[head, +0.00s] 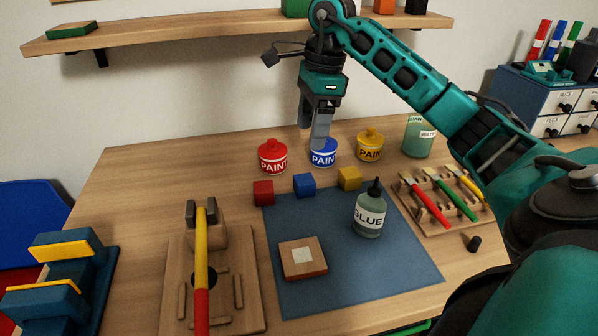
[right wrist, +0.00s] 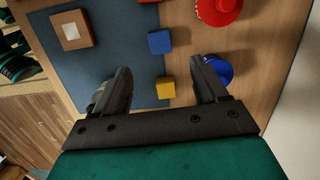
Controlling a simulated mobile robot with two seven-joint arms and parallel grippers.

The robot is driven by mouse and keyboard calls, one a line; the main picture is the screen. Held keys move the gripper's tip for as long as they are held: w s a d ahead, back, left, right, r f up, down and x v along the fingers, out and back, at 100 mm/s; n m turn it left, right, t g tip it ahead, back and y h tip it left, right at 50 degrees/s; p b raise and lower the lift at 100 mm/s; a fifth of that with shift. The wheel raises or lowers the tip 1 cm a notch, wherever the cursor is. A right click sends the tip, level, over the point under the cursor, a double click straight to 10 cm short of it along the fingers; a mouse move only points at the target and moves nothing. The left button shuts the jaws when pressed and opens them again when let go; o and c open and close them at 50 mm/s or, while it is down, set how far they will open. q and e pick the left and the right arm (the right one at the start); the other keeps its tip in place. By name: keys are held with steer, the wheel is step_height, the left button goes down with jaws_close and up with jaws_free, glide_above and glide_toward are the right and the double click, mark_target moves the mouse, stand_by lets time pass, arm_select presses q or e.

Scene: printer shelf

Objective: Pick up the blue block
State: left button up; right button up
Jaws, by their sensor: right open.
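The blue block (head: 304,184) is a small cube at the back edge of the blue mat, between a red block and a yellow block. It also shows in the right wrist view (right wrist: 160,42), a little beyond the fingertips. My right gripper (head: 314,140) points down in front of or above the blue paint pot, a little behind and right of the blue block in the head view. Its fingers are spread and empty in the right wrist view (right wrist: 163,76), with the yellow block (right wrist: 165,88) seen below the gap between them. My left gripper is out of view.
The red (head: 273,157), blue (head: 323,153) and yellow (head: 369,146) paint pots stand behind the blocks. The red block (head: 263,193) is left of the blue one. A glue bottle (head: 369,212) and a wooden tile (head: 302,258) are on the mat (head: 402,270). A shelf (head: 200,33) runs above.

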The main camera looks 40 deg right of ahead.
steer(key=b, duration=0.1)
glide_above(305, 179)
step_height(305, 179, down, 8)
steer(key=shift+d+r, duration=0.1)
steer(key=shift+r, duration=0.15)
steer(key=shift+f+b, duration=0.3)
steer(key=shift+f, duration=2.35)
steer(key=shift+c, duration=0.2)
steer(key=c, duration=1)
steer(key=shift+r, duration=0.1)
